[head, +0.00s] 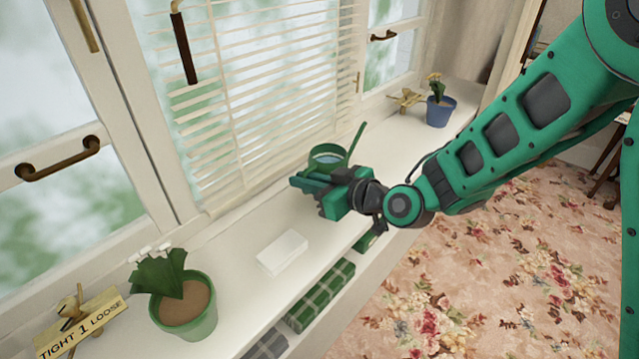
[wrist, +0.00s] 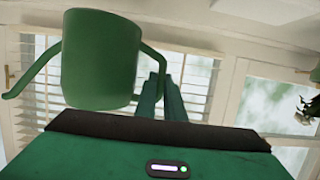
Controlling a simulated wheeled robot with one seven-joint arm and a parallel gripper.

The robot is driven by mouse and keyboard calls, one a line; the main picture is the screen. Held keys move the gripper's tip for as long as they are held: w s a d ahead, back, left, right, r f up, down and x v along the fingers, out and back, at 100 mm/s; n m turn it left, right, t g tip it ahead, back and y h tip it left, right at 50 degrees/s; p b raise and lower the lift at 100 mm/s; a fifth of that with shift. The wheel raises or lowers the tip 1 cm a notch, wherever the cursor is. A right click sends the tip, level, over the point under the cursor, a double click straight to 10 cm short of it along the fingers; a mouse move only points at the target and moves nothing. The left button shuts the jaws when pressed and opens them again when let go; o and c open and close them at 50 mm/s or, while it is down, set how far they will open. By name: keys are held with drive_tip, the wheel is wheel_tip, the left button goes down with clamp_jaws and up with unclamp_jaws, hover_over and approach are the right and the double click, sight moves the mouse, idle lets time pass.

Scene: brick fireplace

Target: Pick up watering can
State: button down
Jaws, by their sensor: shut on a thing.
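The green watering can (head: 328,157) is at the window sill in the head view, with its spout pointing up to the right and the inside of its open top showing. In the wrist view the can (wrist: 100,60) is large at upper left, with a spout on its left and a handle on its right. My gripper (head: 312,183) is at the can's near left side. In the wrist view its fingers (wrist: 162,97) are close together at the can's handle, shut on it. The exact contact is partly hidden. I cannot tell whether the can touches the sill.
A white box (head: 282,252) lies on the sill (head: 235,262). A green pot with a plant (head: 187,310) stands at the near left, and a blue pot (head: 440,110) at the far right. Window blinds (head: 265,100) are close behind the can. Folded plaid cloths (head: 320,295) lie below.

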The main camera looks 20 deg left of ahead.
drive_tip(key=s+a+r, duration=0.3)
drive_tip(key=a, duration=0.1)
drive_tip(key=shift+s+r, duration=0.25)
drive_tip(key=shift+s, duration=0.15)
